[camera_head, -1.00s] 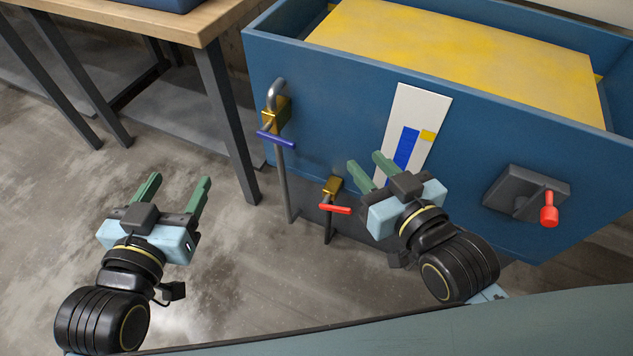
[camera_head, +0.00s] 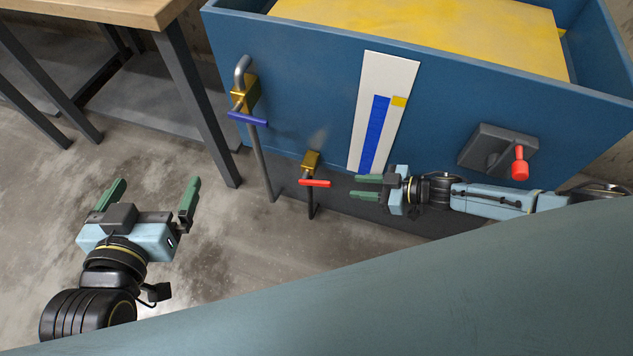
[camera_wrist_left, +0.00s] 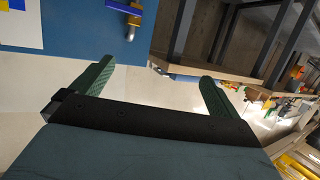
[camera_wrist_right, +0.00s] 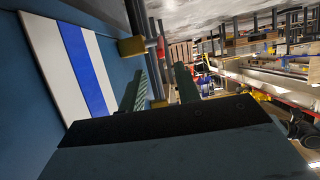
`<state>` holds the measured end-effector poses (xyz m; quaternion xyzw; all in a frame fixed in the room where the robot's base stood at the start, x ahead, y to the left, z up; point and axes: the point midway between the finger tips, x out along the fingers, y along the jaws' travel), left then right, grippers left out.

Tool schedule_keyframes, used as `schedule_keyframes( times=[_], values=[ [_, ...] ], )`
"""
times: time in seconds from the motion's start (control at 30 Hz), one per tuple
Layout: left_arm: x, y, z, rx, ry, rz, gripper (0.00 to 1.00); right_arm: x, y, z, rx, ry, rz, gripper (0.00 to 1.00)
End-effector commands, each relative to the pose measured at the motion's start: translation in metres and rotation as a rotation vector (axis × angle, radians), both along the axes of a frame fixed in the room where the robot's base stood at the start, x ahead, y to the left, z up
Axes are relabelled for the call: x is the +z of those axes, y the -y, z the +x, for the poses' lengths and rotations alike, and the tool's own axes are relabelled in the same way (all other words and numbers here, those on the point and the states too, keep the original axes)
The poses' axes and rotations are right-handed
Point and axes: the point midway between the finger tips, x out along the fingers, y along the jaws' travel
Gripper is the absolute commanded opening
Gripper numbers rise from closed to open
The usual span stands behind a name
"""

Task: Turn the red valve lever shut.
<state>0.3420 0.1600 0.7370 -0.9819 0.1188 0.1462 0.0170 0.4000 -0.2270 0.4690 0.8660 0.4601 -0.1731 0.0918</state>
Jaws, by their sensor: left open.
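The red valve lever (camera_head: 314,183) lies roughly level across the front of a small brass valve (camera_head: 310,162), low on the blue tank. My right gripper (camera_head: 354,186) is just right of the lever, apart from it, with its fingers pointing left toward it. Its fingers are parted with nothing between them. In the right wrist view the brass valve (camera_wrist_right: 131,46) and the lever (camera_wrist_right: 160,47) show beyond the fingertips. My left gripper (camera_head: 150,188) is open and empty over the floor, well left of the valve; its spread fingers show in the left wrist view (camera_wrist_left: 157,70).
A blue-handled valve (camera_head: 247,118) on a bent pipe stands up and left of the red lever. A white gauge board (camera_head: 392,72) with a blue strip is above right. A red-knobbed handle (camera_head: 519,163) sticks out at right. A wooden table (camera_head: 80,14) stands at upper left.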

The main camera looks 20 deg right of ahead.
Motion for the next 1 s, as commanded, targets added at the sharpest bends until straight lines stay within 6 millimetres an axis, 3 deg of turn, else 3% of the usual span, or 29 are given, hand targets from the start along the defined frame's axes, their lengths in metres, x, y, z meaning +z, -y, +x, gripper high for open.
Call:
schedule_keyframes(
  times=[0.43,0.8,1.0],
  values=[
    [0.064,0.015,0.01,-0.027,0.384,-0.115,1.0,-0.017,-0.032,0.021,0.001,0.002,0.002,0.33],
    [0.117,0.02,-0.007,-0.046,0.734,-0.225,1.0,-0.031,-0.061,0.04,0.0,0.002,0.003,0.33],
    [0.13,0.017,-0.018,-0.047,0.908,-0.272,1.0,-0.043,-0.083,0.054,0.001,0.003,0.003,0.33]
  ],
)
